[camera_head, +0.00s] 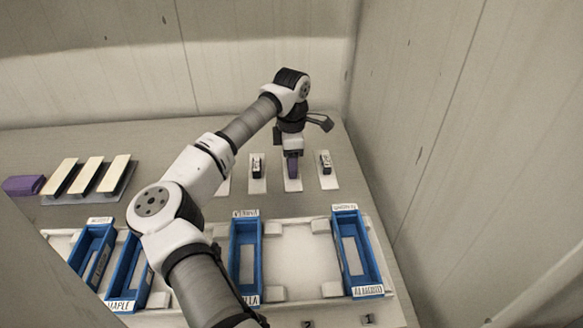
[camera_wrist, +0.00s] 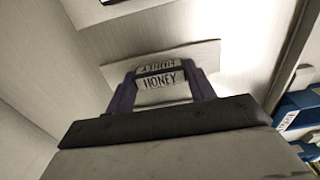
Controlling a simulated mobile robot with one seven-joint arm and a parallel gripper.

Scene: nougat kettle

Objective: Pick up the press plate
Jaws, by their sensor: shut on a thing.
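In the wrist view, a small pale piece labelled HONEY (camera_wrist: 160,81) sits between the dark purple fingers of my gripper (camera_wrist: 162,92), which are shut on it. It appears to be the press plate, though no label says so. In the head view, my gripper (camera_head: 293,168) points down at the middle of the visible row of white pads at the back right. The piece itself is hidden behind the fingers there. A white pad (camera_head: 293,187) lies under the fingers. I cannot tell whether the piece touches it.
Small dark-and-white pieces stand on pads left (camera_head: 257,166) and right (camera_head: 325,163) of my gripper. Blue labelled trays, one at the right (camera_head: 372,272), stand in front. A rack with three pale bars (camera_head: 88,178) and a purple block (camera_head: 23,185) are left. A wall (camera_head: 440,130) rises close right.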

